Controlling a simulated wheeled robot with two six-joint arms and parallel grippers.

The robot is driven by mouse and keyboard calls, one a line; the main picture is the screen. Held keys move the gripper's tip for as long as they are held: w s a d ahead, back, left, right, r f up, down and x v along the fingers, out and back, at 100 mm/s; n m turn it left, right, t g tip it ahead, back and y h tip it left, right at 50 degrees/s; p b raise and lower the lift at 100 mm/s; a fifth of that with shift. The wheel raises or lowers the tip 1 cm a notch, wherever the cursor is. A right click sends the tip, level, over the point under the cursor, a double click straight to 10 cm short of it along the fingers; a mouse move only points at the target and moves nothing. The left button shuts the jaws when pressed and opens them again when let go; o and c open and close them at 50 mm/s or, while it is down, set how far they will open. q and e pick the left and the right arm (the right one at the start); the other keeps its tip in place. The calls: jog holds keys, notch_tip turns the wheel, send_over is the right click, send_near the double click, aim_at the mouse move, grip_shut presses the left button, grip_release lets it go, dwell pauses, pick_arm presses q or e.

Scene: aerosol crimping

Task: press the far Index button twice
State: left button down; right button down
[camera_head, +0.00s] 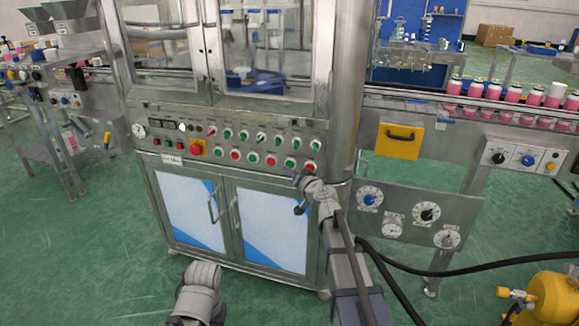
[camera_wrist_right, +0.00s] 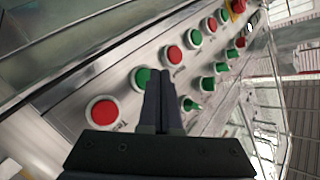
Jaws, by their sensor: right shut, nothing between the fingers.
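The control panel (camera_head: 225,145) on the steel cabinet carries rows of red and green buttons and switches. Its labels are too small or blurred to read, so I cannot tell which button is Index. My right gripper (camera_head: 296,175) is shut and empty in front of the panel's lower right part. In the right wrist view its closed fingertips (camera_wrist_right: 160,76) point at the panel beside a green button (camera_wrist_right: 141,78), partly covering it. A red button (camera_wrist_right: 104,110) lies to the left and another red button (camera_wrist_right: 172,56) beyond. I cannot tell whether the fingertips touch the panel.
A red emergency stop on a yellow base (camera_head: 197,148) sits at the panel's left. Cabinet doors (camera_head: 268,230) with handles are below. A dial plate (camera_head: 410,213) and a conveyor with pink bottles (camera_head: 480,90) stand at right. Green floor is clear in front.

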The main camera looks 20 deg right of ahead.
jog(key=shift+w+d, duration=0.1)
jog(key=shift+w, duration=0.05)
jog(key=shift+w+d, duration=0.15)
jog(key=shift+w, duration=0.05)
jog(key=shift+w+d, duration=0.2)
jog(key=shift+w, duration=0.1)
dwell(0.9)
jog(key=shift+s, duration=0.1)
jog(key=shift+s+a, duration=0.45)
jog(key=shift+s, duration=0.1)
jog(key=s+a, duration=0.2)
jog(key=s, duration=0.2)
jog(key=shift+s+a, duration=0.1)
jog(key=shift+a, duration=0.3)
dwell(0.7)
